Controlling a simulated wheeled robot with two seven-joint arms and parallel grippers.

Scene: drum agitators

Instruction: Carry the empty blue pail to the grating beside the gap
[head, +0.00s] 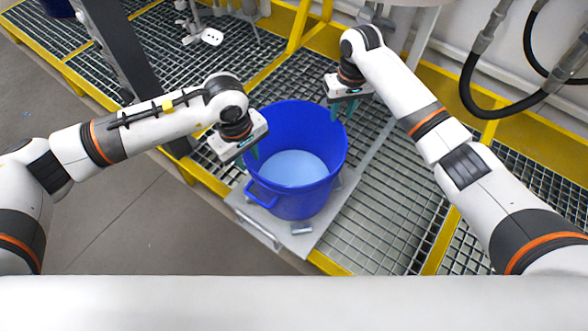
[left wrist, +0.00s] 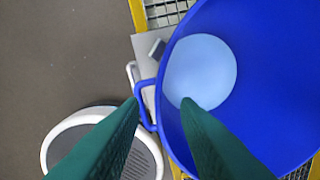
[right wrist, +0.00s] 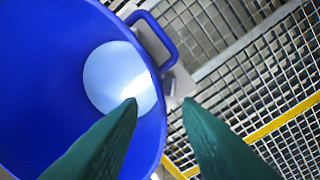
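The blue pail (head: 320,195) stands upright on a grey metal plate (head: 305,240) over the grating. Its inside shows one smooth pale blue round surface (head: 293,168). A side handle (left wrist: 147,105) shows in the left wrist view, and another handle (right wrist: 157,38) in the right wrist view. My left gripper (head: 247,158) is open at the pail's left rim, fingers apart, with the rim and handle between them in its wrist view. My right gripper (head: 344,110) is open at the far right rim; its fingers lie either side of the rim in its wrist view. Contact cannot be told.
Grating (head: 400,215) with yellow frame beams (head: 440,240) extends right of the pail and behind it. Black hoses (head: 468,90) hang at the right. A dark post (head: 120,45) stands at the left. Grey floor (head: 110,215) lies open at the left front.

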